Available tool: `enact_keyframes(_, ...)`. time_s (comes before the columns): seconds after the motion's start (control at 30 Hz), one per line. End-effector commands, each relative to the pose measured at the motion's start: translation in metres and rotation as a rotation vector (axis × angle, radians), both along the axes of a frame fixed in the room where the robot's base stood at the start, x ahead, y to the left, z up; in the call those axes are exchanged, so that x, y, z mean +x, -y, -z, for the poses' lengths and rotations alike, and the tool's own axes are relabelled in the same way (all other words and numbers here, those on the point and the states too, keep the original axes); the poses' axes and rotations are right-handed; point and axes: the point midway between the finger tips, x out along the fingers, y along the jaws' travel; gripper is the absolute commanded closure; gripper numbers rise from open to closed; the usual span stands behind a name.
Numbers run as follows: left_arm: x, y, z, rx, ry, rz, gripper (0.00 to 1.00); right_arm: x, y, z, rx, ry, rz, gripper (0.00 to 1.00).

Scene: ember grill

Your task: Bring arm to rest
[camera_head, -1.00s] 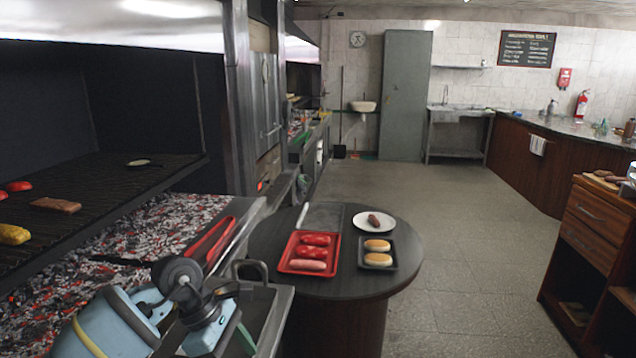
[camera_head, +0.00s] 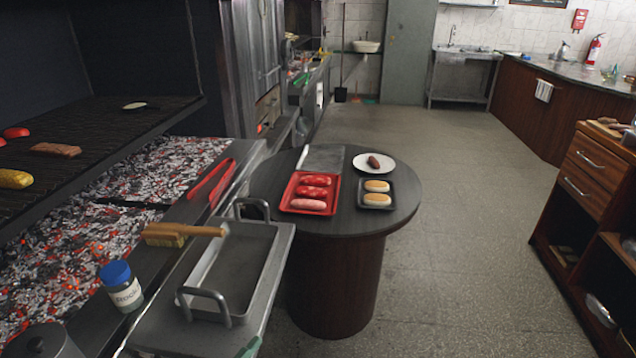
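Neither of my grippers is clearly in view. The left arm that stood over the grill's front shelf is out of the picture. Only a small green piece (camera_head: 250,347) shows at the bottom edge, and I cannot tell what it is. The round dark table (camera_head: 400,205) holds a red tray (camera_head: 335,196) with sausages, a black tray (camera_head: 376,206) with two buns, and a white plate (camera_head: 386,163) with one sausage.
A metal roasting pan (camera_head: 262,262), a wooden-handled brush (camera_head: 185,231) and a blue-capped jar (camera_head: 122,287) stand on the grill's front ledge. Red tongs (camera_head: 212,184) lie by the glowing coals (camera_head: 75,240). Food lies on the grate. The floor (camera_head: 460,200) right of the table is clear.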

Motion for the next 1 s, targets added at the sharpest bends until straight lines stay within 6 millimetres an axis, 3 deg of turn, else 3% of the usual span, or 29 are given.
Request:
enact_keyframes(0.03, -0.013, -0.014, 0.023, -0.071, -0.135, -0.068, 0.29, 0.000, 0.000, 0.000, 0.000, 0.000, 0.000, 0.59)
enact_keyframes(0.17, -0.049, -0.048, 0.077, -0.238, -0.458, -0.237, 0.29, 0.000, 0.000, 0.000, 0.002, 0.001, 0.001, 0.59)
enact_keyframes(0.3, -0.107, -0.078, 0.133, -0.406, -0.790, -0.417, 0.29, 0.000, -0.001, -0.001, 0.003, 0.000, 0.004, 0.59)
enact_keyframes(0.4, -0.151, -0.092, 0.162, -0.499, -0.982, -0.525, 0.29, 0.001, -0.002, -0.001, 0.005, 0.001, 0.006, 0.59)
enact_keyframes(0.5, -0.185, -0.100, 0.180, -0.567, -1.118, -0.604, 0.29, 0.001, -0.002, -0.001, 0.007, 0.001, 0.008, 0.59)
enact_keyframes(0.63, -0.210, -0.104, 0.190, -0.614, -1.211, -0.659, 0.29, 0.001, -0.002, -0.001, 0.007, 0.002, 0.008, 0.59)
enact_keyframes(1.0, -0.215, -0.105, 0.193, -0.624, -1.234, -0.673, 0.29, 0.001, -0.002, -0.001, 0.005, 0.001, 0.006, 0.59)
